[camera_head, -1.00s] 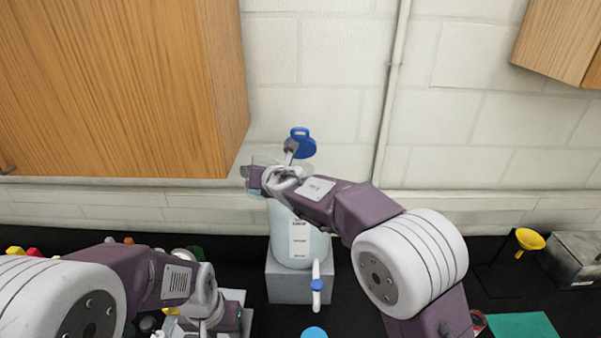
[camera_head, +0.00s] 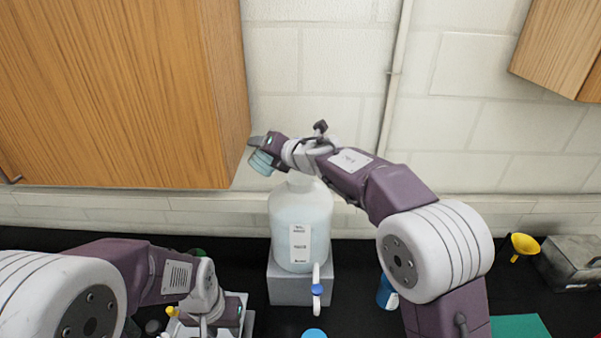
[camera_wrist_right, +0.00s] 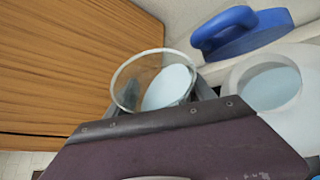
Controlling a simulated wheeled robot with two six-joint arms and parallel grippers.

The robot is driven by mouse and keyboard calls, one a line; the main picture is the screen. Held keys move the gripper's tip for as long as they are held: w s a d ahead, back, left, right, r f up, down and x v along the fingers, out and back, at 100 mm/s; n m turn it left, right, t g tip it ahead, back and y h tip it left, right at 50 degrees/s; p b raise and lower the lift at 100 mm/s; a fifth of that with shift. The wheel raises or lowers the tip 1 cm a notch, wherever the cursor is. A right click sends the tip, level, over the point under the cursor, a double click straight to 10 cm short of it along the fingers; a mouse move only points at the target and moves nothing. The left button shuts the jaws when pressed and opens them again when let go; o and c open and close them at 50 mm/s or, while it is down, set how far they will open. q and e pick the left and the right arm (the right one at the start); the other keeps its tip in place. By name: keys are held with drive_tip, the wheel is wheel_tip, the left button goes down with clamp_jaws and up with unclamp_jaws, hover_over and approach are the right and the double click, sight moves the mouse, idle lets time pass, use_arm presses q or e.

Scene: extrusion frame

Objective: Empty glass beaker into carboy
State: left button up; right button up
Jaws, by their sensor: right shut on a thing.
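The clear carboy (camera_head: 300,212) holds pale liquid and stands upright on a grey block. Its open mouth (camera_wrist_right: 268,88) shows in the right wrist view, with the blue cap (camera_wrist_right: 238,30) beside it. My right gripper (camera_head: 267,150) is shut on the glass beaker (camera_head: 261,163), up and left of the carboy's neck. The beaker is tilted in the head view. In the right wrist view the beaker (camera_wrist_right: 128,80) has pale blue liquid inside and is apart from the carboy mouth. My left gripper (camera_head: 228,316) is low at left; its fingertips are unclear.
The grey block (camera_head: 288,290) raises the carboy; a spigot with a blue tap (camera_head: 317,289) is at its front. A wooden cabinet (camera_head: 110,90) hangs close left of the beaker. A blue bottle (camera_head: 386,294), yellow funnel (camera_head: 524,244) and metal box (camera_head: 575,262) stand right.

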wheel_tip(320, 180, up, 3)
drive_tip(key=shift+d+r+m+y+p, duration=0.15)
drive_tip(key=shift+m+y+p, duration=0.15)
drive_tip(key=shift+p, duration=0.65)
drive_tip(key=shift+f, duration=0.25)
drive_tip(key=shift+r, duration=0.15)
drive_tip(key=shift+r+m+y, duration=0.9)
drive_tip(key=shift+r+m, duration=0.05)
drive_tip(key=shift+m, duration=0.55)
idle(0.7)
drive_tip(key=shift+r+m+b, duration=0.2)
drive_tip(key=shift+m+b, duration=0.1)
drive_tip(key=shift+b, duration=0.1)
drive_tip(key=shift+w+d+r+m+y, duration=0.35)
drive_tip(key=shift+d+r+m+y, duration=0.1)
drive_tip(key=shift+d+m+y, duration=0.2)
idle(0.9)
drive_tip(key=shift+w+d+r+m+y, duration=0.15)
drive_tip(key=shift+d+r+m+y, duration=0.2)
drive_tip(key=shift+m, duration=0.5)
idle(0.4)
